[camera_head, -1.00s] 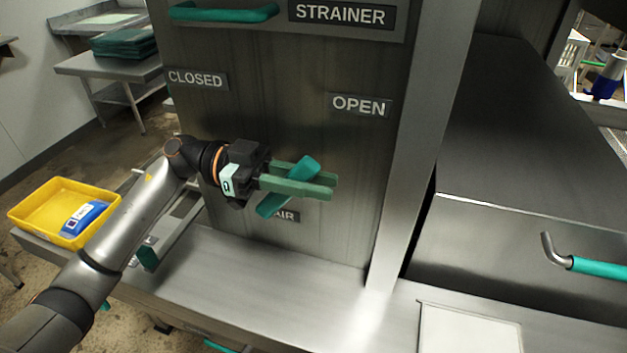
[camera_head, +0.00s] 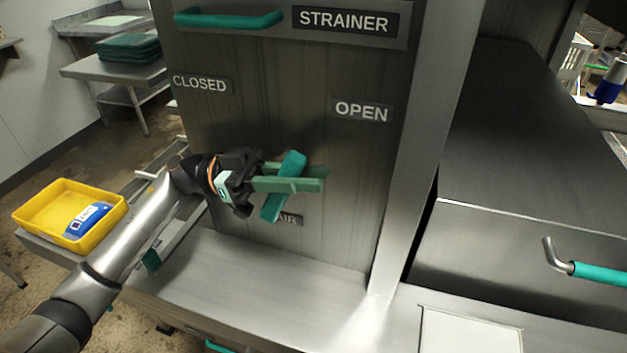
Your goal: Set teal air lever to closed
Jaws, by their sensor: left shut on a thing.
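The teal air lever (camera_head: 284,187) is on the steel panel above the AIR label, which it and my gripper partly cover. The lever stands near upright, its top leaning slightly right. The CLOSED label (camera_head: 203,84) is at the panel's upper left, and the OPEN label (camera_head: 361,111) is at the right. My left gripper (camera_head: 296,179) comes in from the left and is shut on the lever, with its green fingers either side of it. My right gripper is not in view.
A teal handle (camera_head: 228,18) sits by the STRAINER label (camera_head: 345,20) above. A yellow tray (camera_head: 46,207) with a blue item stands at left. A steel ledge (camera_head: 250,285) runs below the panel. A steel box with a teal handle (camera_head: 598,272) is at right.

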